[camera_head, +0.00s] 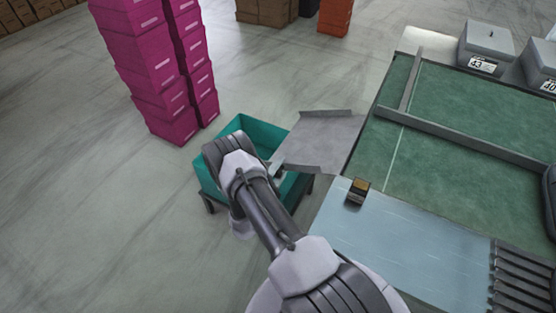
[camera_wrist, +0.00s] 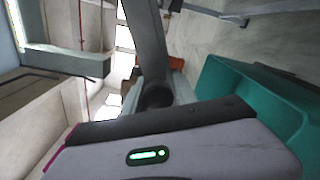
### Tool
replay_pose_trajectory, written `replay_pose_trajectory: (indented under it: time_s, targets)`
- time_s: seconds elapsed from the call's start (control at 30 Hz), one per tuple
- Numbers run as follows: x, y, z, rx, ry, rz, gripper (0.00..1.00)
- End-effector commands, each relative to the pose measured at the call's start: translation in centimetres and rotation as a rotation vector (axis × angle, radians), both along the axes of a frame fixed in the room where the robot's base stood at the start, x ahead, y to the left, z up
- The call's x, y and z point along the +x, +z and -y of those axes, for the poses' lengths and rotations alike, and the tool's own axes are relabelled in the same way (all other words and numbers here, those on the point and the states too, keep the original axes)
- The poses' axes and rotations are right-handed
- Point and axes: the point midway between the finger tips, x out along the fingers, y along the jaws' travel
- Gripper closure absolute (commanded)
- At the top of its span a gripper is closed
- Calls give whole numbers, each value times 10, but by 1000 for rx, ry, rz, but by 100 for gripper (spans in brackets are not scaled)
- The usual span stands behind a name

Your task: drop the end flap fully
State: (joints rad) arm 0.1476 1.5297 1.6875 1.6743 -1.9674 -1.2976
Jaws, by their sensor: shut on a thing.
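The end flap (camera_head: 322,140) is a grey metal plate with raised side lips at the left end of the green line table (camera_head: 455,110). It sticks out over the edge of a teal bin (camera_head: 240,124), roughly level or slightly sloped; I cannot tell its exact angle. My gripper (camera_head: 277,170) is at the flap's near outer corner and is shut on the flap's edge. My arm hides part of the bin. In the wrist view, the gripper's grey body with a green light fills the bottom, a dark bar rises from it, and the teal bin (camera_wrist: 245,95) is at right.
Magenta box stacks (camera_head: 160,80) stand on the floor behind the bin. Grey lidded boxes (camera_head: 487,45) stand at the back right. Floor at left is clear.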

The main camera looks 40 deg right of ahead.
Motion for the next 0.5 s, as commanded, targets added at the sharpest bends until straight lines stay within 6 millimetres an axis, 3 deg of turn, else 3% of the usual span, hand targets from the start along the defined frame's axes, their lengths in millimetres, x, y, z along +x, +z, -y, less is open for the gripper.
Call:
replay_pose_trajectory:
  time_s: [0.2,0.5]
  targets:
    - [-8,-17,3,-35,-2,-85,100]
    - [-12,-26,5,-53,-3,-126,100]
